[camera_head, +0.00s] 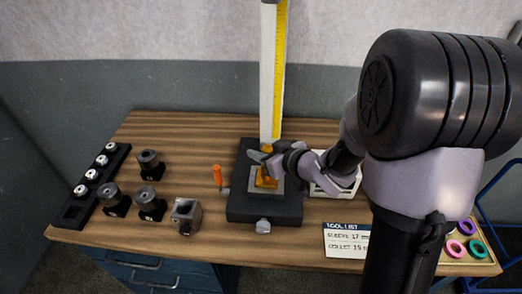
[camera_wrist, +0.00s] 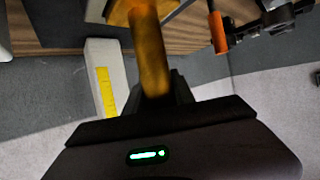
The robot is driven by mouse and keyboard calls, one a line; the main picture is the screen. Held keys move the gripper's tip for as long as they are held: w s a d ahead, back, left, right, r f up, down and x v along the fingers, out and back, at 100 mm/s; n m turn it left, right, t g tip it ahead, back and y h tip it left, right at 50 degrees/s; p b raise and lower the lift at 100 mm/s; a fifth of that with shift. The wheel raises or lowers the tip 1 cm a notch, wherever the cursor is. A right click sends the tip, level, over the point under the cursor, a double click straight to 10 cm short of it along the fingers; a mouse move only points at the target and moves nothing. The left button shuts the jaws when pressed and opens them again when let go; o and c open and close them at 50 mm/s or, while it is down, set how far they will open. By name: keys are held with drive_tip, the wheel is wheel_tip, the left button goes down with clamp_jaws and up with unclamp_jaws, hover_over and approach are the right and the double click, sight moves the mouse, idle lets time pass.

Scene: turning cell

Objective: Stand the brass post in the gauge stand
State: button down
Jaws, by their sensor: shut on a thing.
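The brass post (camera_head: 265,181) shows in the head view below my gripper (camera_head: 266,161), over the grey plate of the gauge stand (camera_head: 240,207). The stand has a black base and a tall white column with a yellow scale. In the wrist view my gripper (camera_wrist: 160,94) is shut on the post (camera_wrist: 150,55), which runs from between the fingers to a wider brass part at the top edge. The stand's column (camera_wrist: 107,75) is beside it on the left. My fingers hide part of the post in the head view. I cannot tell whether its lower end is seated.
An orange-handled tool (camera_head: 217,174) is just left of the stand. Several dark holders (camera_head: 149,166) and a black rack (camera_head: 75,210) are on the left. A white box (camera_head: 335,184) is close on the right, behind my arm. A tool list card (camera_head: 346,240) lies at the front.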

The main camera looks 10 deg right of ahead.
idle(0.3)
drive_tip(key=c, duration=1)
unclamp_jaws()
drive_tip(key=shift+o, duration=0.2)
drive_tip(key=shift+f, duration=0.1)
drive_tip(key=shift+s, duration=0.1)
drive_tip(key=b+v, duration=0.2)
drive_tip(key=v, duration=1.5)
drive_tip(key=shift+s+d, duration=0.1)
